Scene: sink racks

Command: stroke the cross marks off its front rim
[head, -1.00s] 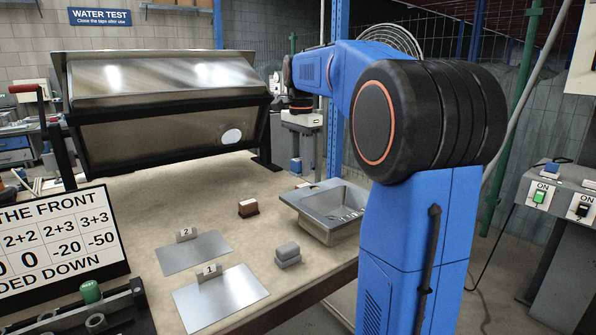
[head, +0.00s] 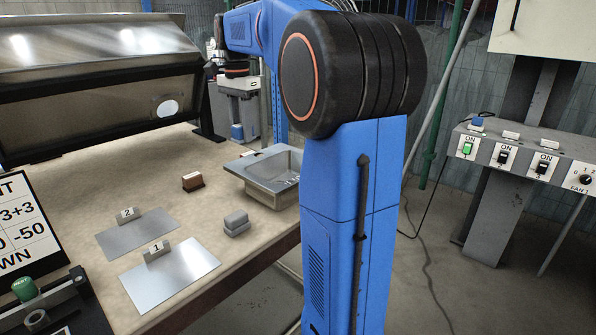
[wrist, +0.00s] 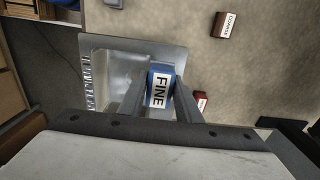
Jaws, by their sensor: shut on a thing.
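My gripper (wrist: 160,80) is shut on a blue block with a white label reading FINE (wrist: 160,92), which shows between its two fingers in the wrist view. In the head view the block (head: 237,132) hangs low at the end of my arm. The metal sink (head: 250,182) sits at the table's right edge, and in the wrist view it (wrist: 105,42) lies beneath and to the left of the block. A row of small dark and light marks (wrist: 88,82) runs along its left rim there. I cannot tell whether the block touches the sink.
A brown COARSE block (head: 192,181) and a red block (wrist: 200,101) lie near the sink. A grey block stack (head: 236,222) and metal plates numbered 1 (head: 175,278) and 2 (head: 130,240) lie on the table. A switch panel (head: 530,155) stands at right.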

